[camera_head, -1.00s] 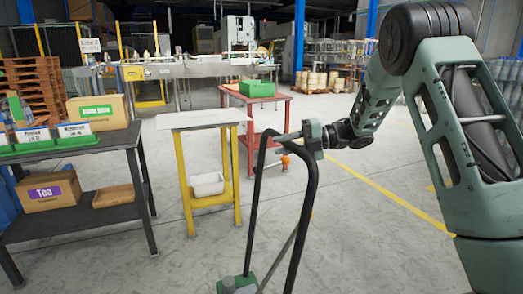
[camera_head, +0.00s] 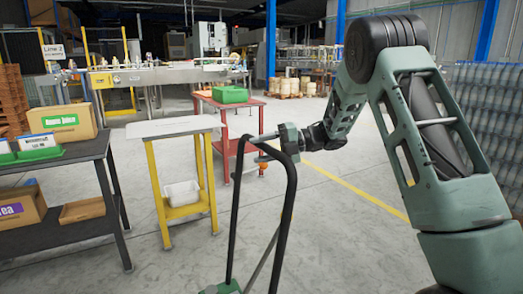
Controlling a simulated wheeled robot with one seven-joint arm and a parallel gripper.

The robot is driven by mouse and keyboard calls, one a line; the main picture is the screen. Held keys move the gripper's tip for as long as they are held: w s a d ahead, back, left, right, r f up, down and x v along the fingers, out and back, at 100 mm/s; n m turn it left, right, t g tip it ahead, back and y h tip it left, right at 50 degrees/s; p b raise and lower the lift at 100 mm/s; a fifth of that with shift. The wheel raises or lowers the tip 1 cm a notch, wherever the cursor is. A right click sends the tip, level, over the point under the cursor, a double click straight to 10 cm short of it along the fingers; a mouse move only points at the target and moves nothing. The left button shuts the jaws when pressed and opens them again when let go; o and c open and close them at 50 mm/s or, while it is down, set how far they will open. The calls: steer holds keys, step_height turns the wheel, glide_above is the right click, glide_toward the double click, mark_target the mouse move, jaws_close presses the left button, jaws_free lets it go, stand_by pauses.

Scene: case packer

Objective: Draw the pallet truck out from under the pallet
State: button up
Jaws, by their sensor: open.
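The pallet truck shows as a black looped handle (camera_head: 291,185) rising from a green base (camera_head: 222,287) at the bottom edge. The rest of the truck is below the picture, and no pallet under it is in view. My gripper (camera_head: 271,138) is at the top of the handle loop, reaching in from the right. Its jaws are open and lie close to the handle's upper bar. I cannot tell whether they touch it.
A dark bench (camera_head: 75,158) with boxes stands at the left. A yellow-legged table (camera_head: 174,127) and a red table (camera_head: 252,103) stand beyond the handle. Wrapped bottles (camera_head: 490,110) stand at the right. Grey floor (camera_head: 345,215) lies open between.

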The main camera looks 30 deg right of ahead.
steer(key=v, duration=1.7)
steer(key=shift+r, duration=0.15)
steer(key=shift+d, duration=0.15)
